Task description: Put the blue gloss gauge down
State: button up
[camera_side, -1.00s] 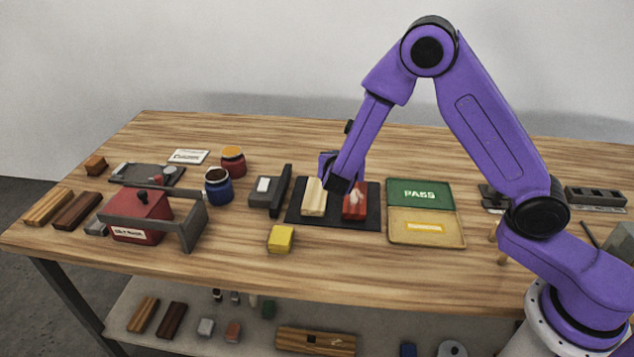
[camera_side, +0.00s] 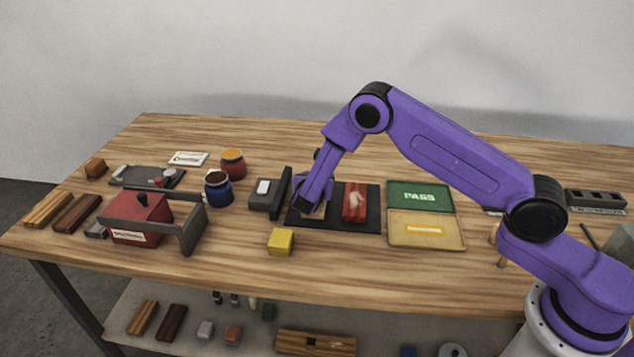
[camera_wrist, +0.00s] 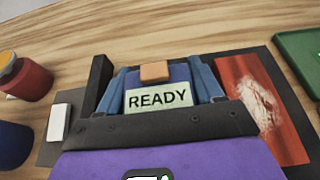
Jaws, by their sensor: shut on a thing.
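The blue gloss gauge (camera_wrist: 181,73) shows in the wrist view between my two blue fingers. It has a pale READY display (camera_wrist: 158,97) and an orange-brown piece on top. My gripper (camera_wrist: 162,82) is shut on it. In the side view my gripper (camera_side: 309,206) is low over the left part of the dark mat (camera_side: 345,222), at the pale block (camera_side: 319,213), which it mostly hides. The gauge cannot be made out there, and I cannot tell whether it touches the block. A red block with a pale worn patch (camera_side: 354,203) lies to the right on the mat.
A grey fixture with a dark upright plate (camera_side: 283,187) stands close left of my gripper. A green PASS tray (camera_side: 420,195) and a tan tray (camera_side: 427,229) lie right of the mat. A yellow block (camera_side: 281,241) is in front. Blue (camera_side: 218,190) and red (camera_side: 232,163) jars stand left.

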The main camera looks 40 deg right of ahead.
jog(key=shift+f, duration=0.45)
jog(key=shift+f, duration=0.15)
jog(key=o, duration=1.3)
jog(key=shift+s+a+r, duration=0.1)
jog(key=shift+a+r, duration=0.05)
jog(key=shift+r, duration=0.1)
jog(key=v, duration=1.1)
jog(key=shift+s+a, duration=0.2)
jog(key=shift+s, duration=0.1)
